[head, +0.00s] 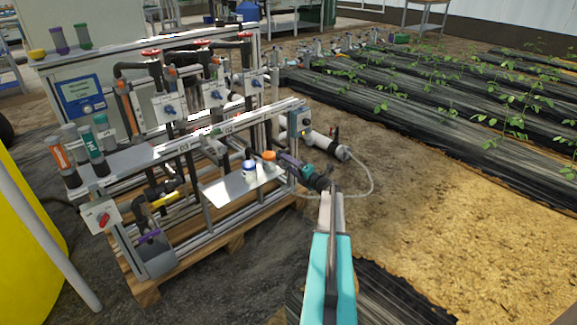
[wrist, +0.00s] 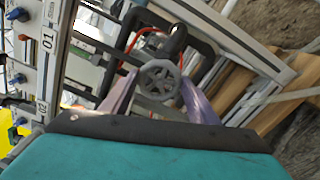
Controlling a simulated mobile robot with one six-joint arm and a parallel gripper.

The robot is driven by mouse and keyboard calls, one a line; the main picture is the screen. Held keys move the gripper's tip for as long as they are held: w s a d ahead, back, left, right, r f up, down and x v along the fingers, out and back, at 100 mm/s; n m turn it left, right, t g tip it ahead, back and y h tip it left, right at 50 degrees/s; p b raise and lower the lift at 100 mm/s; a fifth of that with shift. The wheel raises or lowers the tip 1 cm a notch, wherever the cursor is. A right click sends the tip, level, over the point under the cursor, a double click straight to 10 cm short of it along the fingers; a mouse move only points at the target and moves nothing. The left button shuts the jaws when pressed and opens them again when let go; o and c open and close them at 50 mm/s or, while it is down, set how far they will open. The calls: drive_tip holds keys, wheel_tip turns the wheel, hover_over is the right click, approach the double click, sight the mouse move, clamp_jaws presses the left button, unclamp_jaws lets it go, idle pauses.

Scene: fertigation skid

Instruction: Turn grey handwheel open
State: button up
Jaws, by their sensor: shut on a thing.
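The grey handwheel (wrist: 158,80) shows in the middle of the wrist view, a small spoked wheel on dark pipework. My gripper (wrist: 157,92) has its two purple-grey fingers on either side of the wheel, shut on its rim. In the head view my gripper (head: 291,164) reaches the right end of the skid. There the handwheel is hidden behind my gripper and wrist.
The skid frame (head: 240,215) stands on a wooden pallet (head: 220,247). A small shelf (head: 235,188) beside my gripper holds a white-and-blue jar (head: 249,170) and an orange-capped one (head: 269,163). A clear hose (head: 371,175) loops at the right. Open sandy ground (head: 430,215) lies right of the skid.

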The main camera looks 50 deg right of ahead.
drive_tip(key=o, duration=1.1)
drive_tip(key=s+p, duration=0.1)
drive_tip(key=s, duration=0.3)
drive_tip(key=s+p, duration=0.1)
drive_tip(key=s, duration=0.4)
drive_tip(key=s+a+p, duration=0.1)
drive_tip(key=s, duration=0.3)
drive_tip(key=shift+s+p, duration=0.35)
drive_tip(key=shift+s, duration=0.1)
